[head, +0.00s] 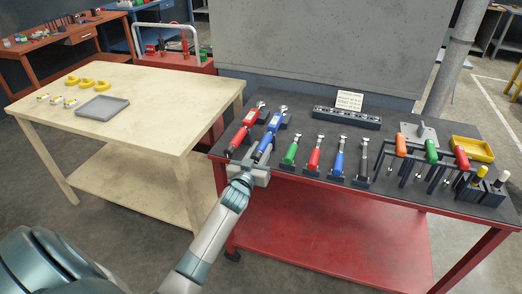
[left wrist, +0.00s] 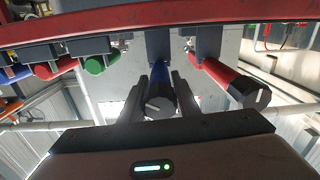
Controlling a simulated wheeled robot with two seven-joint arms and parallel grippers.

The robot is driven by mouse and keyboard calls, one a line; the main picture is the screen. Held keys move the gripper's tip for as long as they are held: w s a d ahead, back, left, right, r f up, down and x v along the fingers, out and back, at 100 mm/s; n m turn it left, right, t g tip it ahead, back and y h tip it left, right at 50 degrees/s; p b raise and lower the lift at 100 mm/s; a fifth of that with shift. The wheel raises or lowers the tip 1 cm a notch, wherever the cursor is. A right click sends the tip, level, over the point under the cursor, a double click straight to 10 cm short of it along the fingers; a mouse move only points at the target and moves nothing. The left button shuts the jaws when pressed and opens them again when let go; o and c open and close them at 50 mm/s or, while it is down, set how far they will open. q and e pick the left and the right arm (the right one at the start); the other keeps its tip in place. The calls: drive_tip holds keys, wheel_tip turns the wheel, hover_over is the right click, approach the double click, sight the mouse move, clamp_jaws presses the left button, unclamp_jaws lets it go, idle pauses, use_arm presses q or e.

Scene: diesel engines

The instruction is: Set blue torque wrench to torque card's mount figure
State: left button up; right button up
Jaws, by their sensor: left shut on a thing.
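The large blue torque wrench (head: 265,143) lies in its dark holder on the grey top of the red bench, its handle toward me and its head toward the back. My left gripper (head: 254,168) is at the handle's near end. In the left wrist view its fingers (left wrist: 159,100) stand on both sides of the blue handle (left wrist: 158,76), which has a round grey end cap with a mark, and it is shut on it. The white torque card (head: 349,101) stands behind the tools; its print is too small to read. My right gripper is not in view.
A large red torque wrench (head: 242,132) lies close to the left; its end also shows in the wrist view (left wrist: 235,82). Smaller green (head: 290,153), red (head: 314,158) and blue (head: 338,161) tools stand to the right. A dark socket rail (head: 347,118) lies behind. A wooden table (head: 150,100) is at left.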

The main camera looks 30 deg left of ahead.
use_arm(q)
drive_tip(key=shift+m, duration=0.3)
drive_tip(key=shift+m+p, duration=0.3)
drive_tip(key=shift+m, duration=2.3)
drive_tip(key=o, duration=1)
drive_tip(key=shift+o, duration=0.2)
drive_tip(key=shift+s, duration=0.1)
